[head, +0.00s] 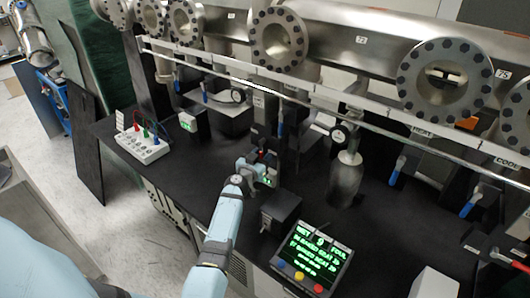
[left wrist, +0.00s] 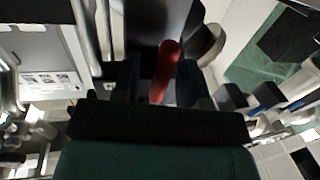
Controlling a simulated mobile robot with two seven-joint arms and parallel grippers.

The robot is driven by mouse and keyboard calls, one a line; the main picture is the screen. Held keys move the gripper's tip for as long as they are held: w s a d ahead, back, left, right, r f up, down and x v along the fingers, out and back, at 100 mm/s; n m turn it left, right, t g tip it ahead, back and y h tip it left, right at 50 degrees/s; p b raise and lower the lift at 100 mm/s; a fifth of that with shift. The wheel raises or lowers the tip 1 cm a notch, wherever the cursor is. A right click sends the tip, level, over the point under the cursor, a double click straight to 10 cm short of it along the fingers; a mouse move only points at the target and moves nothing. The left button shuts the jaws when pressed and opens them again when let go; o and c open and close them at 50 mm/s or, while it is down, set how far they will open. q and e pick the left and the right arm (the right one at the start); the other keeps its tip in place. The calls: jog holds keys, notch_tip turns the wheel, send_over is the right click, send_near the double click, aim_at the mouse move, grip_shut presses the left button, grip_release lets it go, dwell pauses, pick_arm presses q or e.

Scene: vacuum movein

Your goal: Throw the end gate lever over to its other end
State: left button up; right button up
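The end gate lever appears to be the red handle (left wrist: 165,70) in the left wrist view. It stands between the two dark fingers of my left gripper (left wrist: 158,82). The handle is close to the right finger, with a gap to the left finger, so the gripper looks open around it. In the head view my left gripper (head: 262,170) is at a small fixture below the pipework, where a small red part (head: 262,155) shows. The gripper hides much of the fixture. My right gripper is not in view.
A large steel manifold with round flanges (head: 279,41) and a long rail run across the back. Blue-handled valves (head: 397,171) hang below. A display with green text (head: 312,255) and a dark box (head: 281,211) stand near the gripper. A switch box (head: 143,148) stands at left on the black bench.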

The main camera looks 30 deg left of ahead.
pick_arm(q)
jog(key=shift+s, duration=0.1)
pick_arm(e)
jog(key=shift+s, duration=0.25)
pick_arm(q)
jog(key=shift+r, duration=0.1)
jog(key=shift+c, duration=0.9)
grip_shut()
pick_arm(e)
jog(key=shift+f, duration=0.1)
